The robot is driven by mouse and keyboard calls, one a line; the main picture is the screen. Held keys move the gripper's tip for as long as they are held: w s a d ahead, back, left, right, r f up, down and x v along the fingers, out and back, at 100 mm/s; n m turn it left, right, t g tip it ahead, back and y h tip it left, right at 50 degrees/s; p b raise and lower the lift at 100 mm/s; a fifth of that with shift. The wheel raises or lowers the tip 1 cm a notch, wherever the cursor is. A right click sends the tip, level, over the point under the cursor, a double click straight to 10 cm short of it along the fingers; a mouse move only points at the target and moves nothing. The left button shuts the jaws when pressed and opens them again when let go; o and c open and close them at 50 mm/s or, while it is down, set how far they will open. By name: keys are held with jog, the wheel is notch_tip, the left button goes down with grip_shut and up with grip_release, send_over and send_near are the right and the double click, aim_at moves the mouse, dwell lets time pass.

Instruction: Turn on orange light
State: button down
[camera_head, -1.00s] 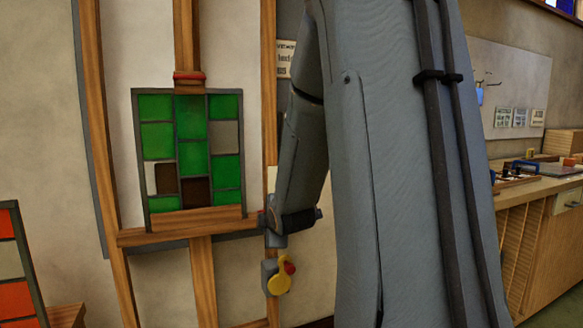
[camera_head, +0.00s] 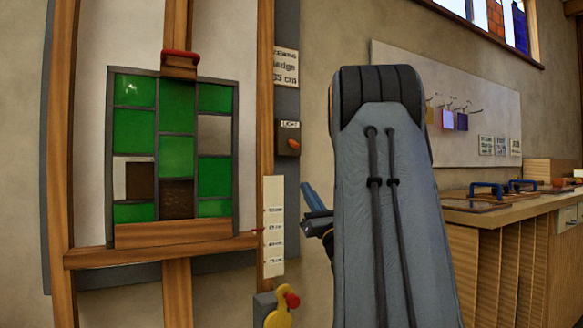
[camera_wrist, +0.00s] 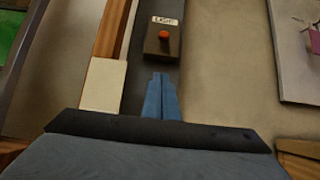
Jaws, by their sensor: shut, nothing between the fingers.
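The orange light switch (camera_head: 293,144) is a small orange knob on a dark box, under a label reading "LIGHT". It is mounted on a grey vertical post right of the easel. In the wrist view the orange knob (camera_wrist: 164,36) sits beyond my fingertips, near the top. My gripper (camera_wrist: 160,76) is shut and empty, its blue fingers together and pointing toward the box, apart from it in the picture. In the head view my gripper (camera_head: 308,190) is below and a little right of the switch box, partly hidden by my arm.
A leaded panel (camera_head: 177,141) with green, brown and clear panes stands on a wooden easel (camera_head: 160,252) at left. A white scale strip (camera_head: 273,228) and a yellow lever with a red knob (camera_head: 279,312) are below the switch. A workbench (camera_head: 513,206) stands at right.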

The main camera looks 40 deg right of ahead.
aim_at(294, 144)
jog(key=x, duration=0.3)
jog(key=s+r+b+x, duration=0.1)
jog(key=x, duration=0.3)
jog(key=r+x, duration=0.1)
jog(key=x, duration=0.2)
jog(key=shift+s+r, duration=0.1)
jog(key=shift+r, duration=0.1)
jog(key=shift+s+a+r, duration=0.15)
jog(key=shift+s+r, duration=0.1)
jog(key=shift+r, duration=0.4)
jog(key=shift+s, duration=0.1)
